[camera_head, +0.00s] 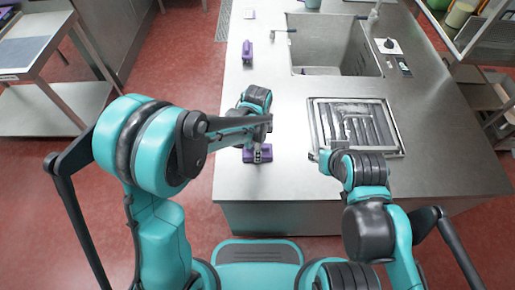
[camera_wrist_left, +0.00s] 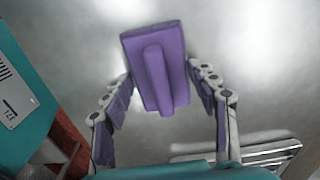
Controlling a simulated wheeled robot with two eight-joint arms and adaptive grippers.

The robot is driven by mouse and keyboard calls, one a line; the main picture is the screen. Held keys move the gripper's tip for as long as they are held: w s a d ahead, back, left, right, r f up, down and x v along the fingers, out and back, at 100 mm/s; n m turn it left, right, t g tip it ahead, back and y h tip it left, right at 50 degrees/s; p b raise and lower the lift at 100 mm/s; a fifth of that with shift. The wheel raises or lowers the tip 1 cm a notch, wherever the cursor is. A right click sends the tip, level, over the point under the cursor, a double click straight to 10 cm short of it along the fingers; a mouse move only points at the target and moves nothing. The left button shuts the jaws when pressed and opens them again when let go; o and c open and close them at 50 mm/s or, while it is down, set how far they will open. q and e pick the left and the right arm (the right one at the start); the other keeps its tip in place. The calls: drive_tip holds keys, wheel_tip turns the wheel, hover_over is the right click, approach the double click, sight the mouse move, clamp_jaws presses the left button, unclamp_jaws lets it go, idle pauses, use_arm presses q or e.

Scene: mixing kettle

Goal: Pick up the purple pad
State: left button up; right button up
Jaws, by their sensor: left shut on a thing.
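The purple pad (camera_head: 262,158), a flat block with a raised ridge along it, is at the near left part of the steel counter. It fills the upper middle of the left wrist view (camera_wrist_left: 176,70). My left gripper (camera_head: 257,148) comes down over the pad, with a finger on each side, and is shut on it. Whether the pad still touches the counter cannot be told. My right gripper (camera_head: 325,158) is by the near left corner of the metal grate; its fingers are too small to read.
A second purple thing (camera_head: 247,50) stands farther back on the counter (camera_head: 290,185). A sink (camera_head: 330,40) lies at the back, and a framed metal grate (camera_head: 400,140) lies right of the pad. A steel side table (camera_head: 28,55) stands at far left.

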use_arm(q)
drive_tip(key=shift+r, duration=0.25)
drive_tip(key=shift+c, duration=1.1)
wheel_tip(320, 180, up, 4)
drive_tip(key=shift+p, duration=1.2)
clamp_jaws()
drive_tip(key=s+d+r+p, duration=0.3)
drive_tip(key=d+r, duration=0.3)
drive_tip(key=d, duration=0.5)
drive_tip(key=shift+d+r, duration=0.15)
